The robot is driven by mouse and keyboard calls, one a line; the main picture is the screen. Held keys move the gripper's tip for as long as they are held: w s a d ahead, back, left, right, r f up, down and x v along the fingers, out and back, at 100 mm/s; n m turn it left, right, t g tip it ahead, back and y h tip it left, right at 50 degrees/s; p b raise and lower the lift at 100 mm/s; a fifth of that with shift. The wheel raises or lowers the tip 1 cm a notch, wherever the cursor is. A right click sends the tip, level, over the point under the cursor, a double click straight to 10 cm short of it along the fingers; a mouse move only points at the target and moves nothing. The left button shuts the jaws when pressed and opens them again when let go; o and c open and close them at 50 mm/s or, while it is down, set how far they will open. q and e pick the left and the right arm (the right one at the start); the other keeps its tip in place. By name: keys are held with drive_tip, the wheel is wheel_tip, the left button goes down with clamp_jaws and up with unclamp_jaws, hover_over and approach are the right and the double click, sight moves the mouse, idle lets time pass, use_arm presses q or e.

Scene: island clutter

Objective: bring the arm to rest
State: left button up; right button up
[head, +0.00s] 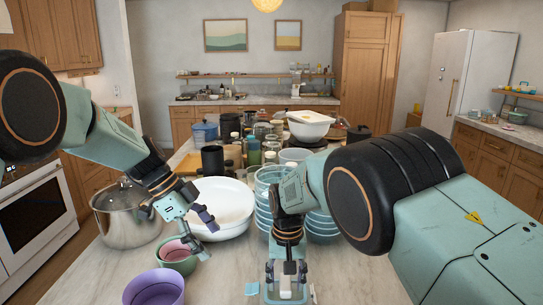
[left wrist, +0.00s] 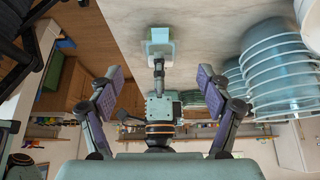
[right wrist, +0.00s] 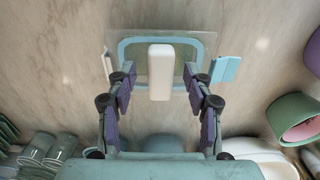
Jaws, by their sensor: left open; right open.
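My left gripper (head: 200,232) hangs open and empty above the counter, near the white basin and the small bowls. Its two spread fingers also show in the left wrist view (left wrist: 162,85). My right gripper (head: 286,275) is open and points down over a clear, blue-rimmed item (head: 270,297) at the front edge of the picture. In the right wrist view my right fingers (right wrist: 160,75) stand on either side of a white block (right wrist: 160,85) on that item, with gaps visible. I cannot tell the height of the fingers above it.
Left of centre stand a metal pot (head: 125,228), a white basin (head: 232,196), a green bowl (head: 177,266) and a purple bowl (head: 155,290). Stacked blue bowls (head: 322,228) stand close behind my right gripper. Jars and dishes crowd the back. Bare counter (head: 350,280) lies at front right.

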use_arm(q)
drive_tip(key=shift+f, duration=0.1)
drive_tip(key=v, duration=0.6)
use_arm(e)
drive_tip(key=shift+r, duration=0.25)
wheel_tip(320, 180, up, 7)
drive_tip(key=shift+r, duration=0.15)
wheel_tip(320, 180, down, 8)
drive_tip(key=shift+a+f, duration=0.1)
use_arm(q)
approach(249, 289)
drive_tip(key=x, duration=0.5)
drive_tip(key=shift+d+f, duration=0.1)
drive_tip(key=shift+d, duration=0.2)
use_arm(e)
drive_tip(key=shift+r, duration=0.2)
use_arm(q)
drive_tip(key=shift+d+f, duration=0.2)
drive_tip(key=shift+f, duration=0.5)
use_arm(e)
drive_tip(key=shift+r, duration=0.1)
